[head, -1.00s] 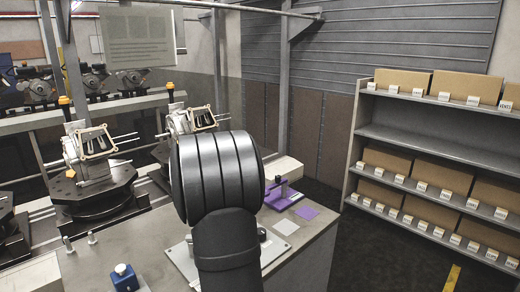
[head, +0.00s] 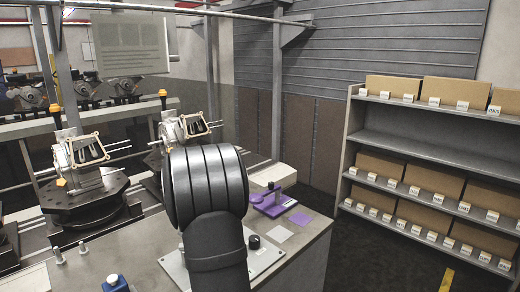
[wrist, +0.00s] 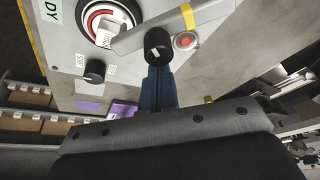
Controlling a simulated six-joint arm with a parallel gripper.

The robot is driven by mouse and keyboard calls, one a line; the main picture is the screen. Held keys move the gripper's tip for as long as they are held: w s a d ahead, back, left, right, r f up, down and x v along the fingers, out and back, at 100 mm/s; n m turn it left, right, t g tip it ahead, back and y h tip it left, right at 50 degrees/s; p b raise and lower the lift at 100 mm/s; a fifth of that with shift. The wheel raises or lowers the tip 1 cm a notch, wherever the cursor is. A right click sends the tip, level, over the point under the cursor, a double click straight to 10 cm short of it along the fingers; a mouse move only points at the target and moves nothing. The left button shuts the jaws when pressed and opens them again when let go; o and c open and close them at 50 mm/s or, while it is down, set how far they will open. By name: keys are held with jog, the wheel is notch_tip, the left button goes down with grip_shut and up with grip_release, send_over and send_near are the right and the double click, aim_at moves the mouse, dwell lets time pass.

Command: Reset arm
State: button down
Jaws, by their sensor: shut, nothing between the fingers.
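My gripper (wrist: 160,75) shows in the wrist view as narrow dark blue fingers, closed together with nothing held. The fingertips appear over a grey panel (wrist: 62,45) with a round dial (wrist: 107,20), a black knob (wrist: 95,71) and a red button (wrist: 186,41). A grey bar (wrist: 150,33) with a yellow band crosses just beyond them, beside a black cylinder (wrist: 158,43). I cannot tell whether the fingers touch either. In the head view my arm's thick black links hide the gripper and part of the bench (head: 310,240).
A purple fixture (head: 270,202) and a purple tile (head: 301,219) lie right of my arm. Rotary fixtures (head: 88,200) with metal housings stand at the left. A shelf with boxes (head: 430,135) is at the right. The floor between bench and shelf is clear.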

dwell(0.4)
notch_tip(320, 180, up, 9)
notch_tip(320, 180, down, 9)
jog(key=w+a+n+y, duration=0.2)
jog(key=w+a+n, duration=0.3)
jog(key=w+n, duration=0.1)
jog(key=shift+w, duration=0.45)
dwell(1.2)
